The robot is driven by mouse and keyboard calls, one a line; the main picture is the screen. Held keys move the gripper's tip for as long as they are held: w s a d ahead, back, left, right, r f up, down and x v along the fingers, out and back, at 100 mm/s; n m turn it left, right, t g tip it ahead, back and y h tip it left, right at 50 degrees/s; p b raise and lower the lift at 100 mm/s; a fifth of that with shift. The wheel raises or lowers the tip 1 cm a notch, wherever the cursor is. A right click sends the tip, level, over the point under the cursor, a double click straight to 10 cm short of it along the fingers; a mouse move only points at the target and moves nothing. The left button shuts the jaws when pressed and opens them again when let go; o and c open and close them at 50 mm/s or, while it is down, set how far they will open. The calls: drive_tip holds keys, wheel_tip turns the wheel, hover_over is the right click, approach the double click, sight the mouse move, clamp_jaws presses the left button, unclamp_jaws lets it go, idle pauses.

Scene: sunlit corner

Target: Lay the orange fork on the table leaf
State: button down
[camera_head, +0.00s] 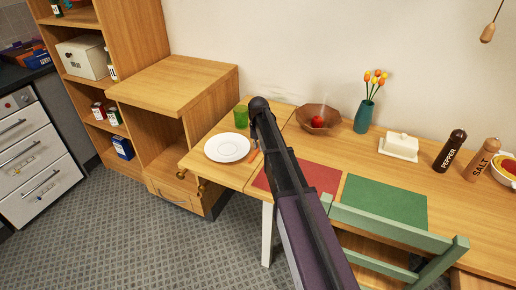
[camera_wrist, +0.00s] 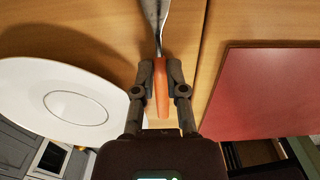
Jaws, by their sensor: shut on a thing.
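The orange fork has an orange handle (camera_wrist: 161,95) and a grey metal head pointing away in the wrist view. My gripper (camera_wrist: 160,88) is shut on the handle, with one finger on each side. In the head view a bit of the orange handle (camera_head: 255,154) shows beside my arm, which hides most of the fork. The table leaf (camera_head: 206,168) is the left wooden section, left of a seam. The fork is over the leaf (camera_wrist: 108,25), between the white plate (camera_head: 227,147) and the seam. I cannot tell whether it touches the wood.
A green cup (camera_head: 241,116) stands behind the plate. A red mat (camera_head: 312,177) lies right of the seam, a green mat (camera_head: 384,201) beyond it. A wooden bowl (camera_head: 318,118) and vase (camera_head: 364,115) stand at the back. A green chair (camera_head: 395,228) is in front.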

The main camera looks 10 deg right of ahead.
drive_tip(key=shift+f, duration=0.1)
drive_tip(key=c, duration=0.7)
unclamp_jaws()
drive_tip(key=shift+r, duration=0.2)
wheel_tip(320, 180, up, 12)
drive_tip(key=p, duration=1.2)
idle(0.4)
